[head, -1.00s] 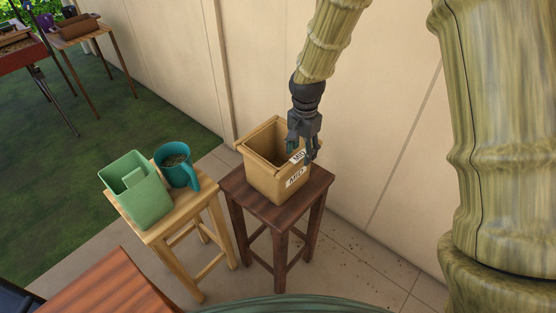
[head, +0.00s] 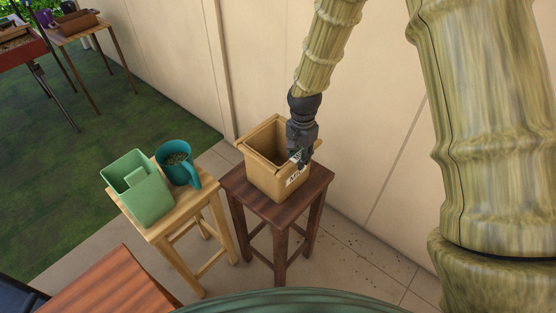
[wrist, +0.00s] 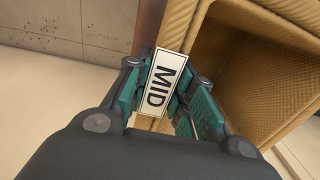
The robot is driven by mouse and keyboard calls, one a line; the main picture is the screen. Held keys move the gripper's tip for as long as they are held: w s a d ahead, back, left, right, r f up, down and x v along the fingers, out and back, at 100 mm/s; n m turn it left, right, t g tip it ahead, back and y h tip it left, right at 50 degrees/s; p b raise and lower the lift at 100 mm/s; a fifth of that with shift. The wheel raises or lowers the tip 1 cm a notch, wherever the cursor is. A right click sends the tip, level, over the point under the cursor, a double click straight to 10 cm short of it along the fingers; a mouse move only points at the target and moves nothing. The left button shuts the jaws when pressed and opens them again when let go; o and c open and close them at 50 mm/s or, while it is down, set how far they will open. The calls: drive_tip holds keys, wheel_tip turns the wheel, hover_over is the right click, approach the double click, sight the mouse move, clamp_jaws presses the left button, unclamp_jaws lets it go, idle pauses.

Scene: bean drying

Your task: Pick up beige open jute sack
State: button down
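The beige open jute sack (head: 263,178) stands upright, mouth up, on a dark wooden stool in the head view. It has a squared shape, a folded rim and a white MID label on its front. My gripper (head: 302,160) is at the rim on the sack's right side, pointing down. In the wrist view the woven sack (wrist: 245,62) fills the upper right, its inside visible. My gripper's teal-padded fingers (wrist: 160,105) lie on both sides of the sack's wall, with a white MID tag (wrist: 161,84) between them. They look closed on the wall; the fingertips are partly hidden.
The dark stool (head: 236,186) stands close to the beige wall (head: 375,130). Left of it, a light wooden stool (head: 206,190) bears a green container (head: 150,200) and a teal mug (head: 173,173) of beans. Paving with scattered beans lies right of the dark stool.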

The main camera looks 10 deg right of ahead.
idle(0.4)
drive_tip(key=shift+r+b, duration=0.6)
drive_tip(key=shift+r, duration=0.15)
drive_tip(key=shift+r+b, duration=0.55)
drive_tip(key=shift+r, duration=0.4)
drive_tip(key=s+a+b, duration=0.2)
drive_tip(key=s+a, duration=0.1)
drive_tip(key=s, duration=0.4)
drive_tip(key=s+a+r+b, duration=0.1)
drive_tip(key=s+a+b, duration=0.1)
drive_tip(key=s, duration=0.5)
drive_tip(key=shift+s+a+r+b, duration=0.3)
drive_tip(key=shift+s+a+b, duration=0.1)
drive_tip(key=shift+a, duration=0.1)
